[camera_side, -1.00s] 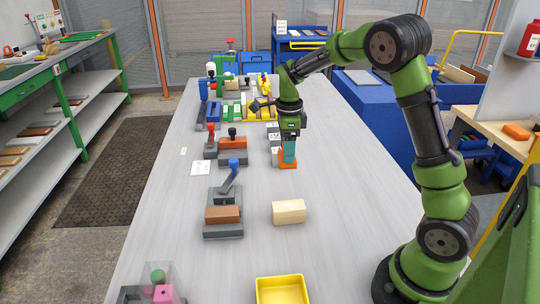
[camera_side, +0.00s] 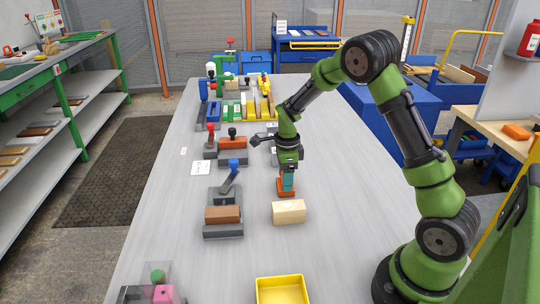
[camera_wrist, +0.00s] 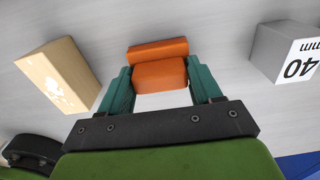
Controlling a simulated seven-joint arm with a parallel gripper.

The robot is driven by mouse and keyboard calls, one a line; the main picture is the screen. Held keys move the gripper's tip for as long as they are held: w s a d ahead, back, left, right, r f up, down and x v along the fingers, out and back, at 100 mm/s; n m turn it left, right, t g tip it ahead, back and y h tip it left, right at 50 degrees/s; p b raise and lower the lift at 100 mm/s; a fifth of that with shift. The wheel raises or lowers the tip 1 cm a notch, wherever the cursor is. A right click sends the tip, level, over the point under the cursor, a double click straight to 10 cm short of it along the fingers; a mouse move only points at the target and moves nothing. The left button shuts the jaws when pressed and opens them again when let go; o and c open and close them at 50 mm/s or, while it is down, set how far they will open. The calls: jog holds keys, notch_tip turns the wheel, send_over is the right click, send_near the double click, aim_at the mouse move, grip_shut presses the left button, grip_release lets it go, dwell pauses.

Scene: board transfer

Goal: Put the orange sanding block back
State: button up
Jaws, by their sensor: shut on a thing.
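The orange sanding block (camera_wrist: 160,74) is between the teal fingers of my gripper (camera_wrist: 164,88) in the wrist view. In the side view the orange block (camera_side: 286,189) shows at the lower end of my gripper (camera_side: 287,183), just behind the pale wooden block. My gripper is shut on it. I cannot tell whether its underside touches the table. Another orange block (camera_side: 233,143) lies on a grey fixture to the left, by a black knob; I cannot tell whether it is a sanding block.
A pale wooden block (camera_side: 289,211) stands close in front of my gripper. A brown block (camera_side: 222,214) sits on a grey clamp fixture to the left. A yellow tray (camera_side: 282,290) is at the front. A grey block marked 40 mm (camera_wrist: 285,52) is nearby. The table's right side is clear.

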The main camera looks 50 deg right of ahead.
jog(key=shift+f, duration=0.1)
jog(key=o, duration=1)
jog(key=shift+f, duration=0.1)
notch_tip(320, 180, up, 12)
jog(key=s+a+r+n+t+y, duration=0.1)
jog(key=s+a+r+n+t, duration=0.3)
jog(key=s+a+r+n, duration=0.5)
jog(key=shift+s+a+r+n+t+y, duration=0.2)
jog(key=shift+s+a+n+t, duration=0.6)
jog(key=shift+s+n, duration=1.2)
jog(key=shift+s+a+r+n+t+y, duration=0.2)
jog(key=shift+s+a+n, duration=1)
jog(key=shift+n, duration=1.45)
jog(key=shift+s+a+r+n+t+y, duration=0.1)
jog(key=shift+s+a+r+n+t, duration=0.15)
jog(key=shift+s+a+n+t, duration=1.15)
jog(key=shift+s+d+n+g, duration=0.1)
jog(key=shift+d+n+g, duration=0.3)
jog(key=shift+n+g, duration=0.5)
